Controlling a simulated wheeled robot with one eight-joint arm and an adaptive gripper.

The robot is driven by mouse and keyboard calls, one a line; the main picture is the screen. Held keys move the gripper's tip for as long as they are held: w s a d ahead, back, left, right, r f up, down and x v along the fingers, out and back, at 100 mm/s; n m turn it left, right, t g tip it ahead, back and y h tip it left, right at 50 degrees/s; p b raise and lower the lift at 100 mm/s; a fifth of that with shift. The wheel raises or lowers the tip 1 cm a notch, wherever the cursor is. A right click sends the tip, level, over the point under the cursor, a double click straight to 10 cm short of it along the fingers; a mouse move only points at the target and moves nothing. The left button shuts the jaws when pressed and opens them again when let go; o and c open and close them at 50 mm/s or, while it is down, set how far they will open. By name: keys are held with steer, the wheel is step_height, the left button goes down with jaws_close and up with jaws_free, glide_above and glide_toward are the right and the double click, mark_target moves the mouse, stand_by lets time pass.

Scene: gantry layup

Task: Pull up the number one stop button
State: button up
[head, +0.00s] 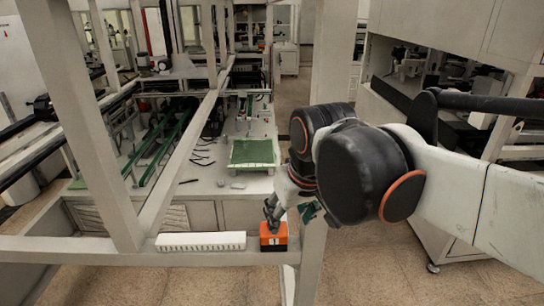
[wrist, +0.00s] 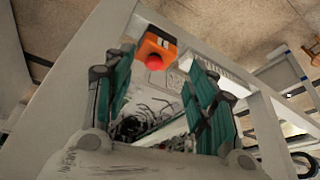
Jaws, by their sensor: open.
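An orange stop-button box (head: 274,241) is fixed on the front white beam in the head view. It also shows in the wrist view, where its red button (wrist: 152,62) faces the camera. No number is readable on it. My gripper (head: 290,211) is open and empty, just above and to the right of the box in the head view. In the wrist view its two green-padded fingers (wrist: 160,78) stand wide apart, with the red button near the far end of the gap. The fingers appear apart from the button. My wrist partly hides the fingers in the head view.
A white slotted strip (head: 201,241) lies on the beam to the left of the box. Diagonal white frame posts (head: 92,120) stand at the left. Behind the beam is a workbench with a green mat (head: 253,152). Open floor (head: 370,265) lies at the right front.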

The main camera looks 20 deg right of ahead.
steer(key=w+r+g, duration=0.3)
steer(key=w+g, duration=0.1)
steer(key=w, duration=0.6)
steer(key=f, duration=1.3)
steer(key=shift+s+d+f+p, duration=0.1)
steer(key=shift+s+f+p, duration=0.1)
steer(key=shift+p, duration=0.15)
steer(key=c, duration=1.1)
steer(key=shift+o, duration=0.2)
steer(key=shift+r, duration=0.25)
steer(key=o, duration=1.1)
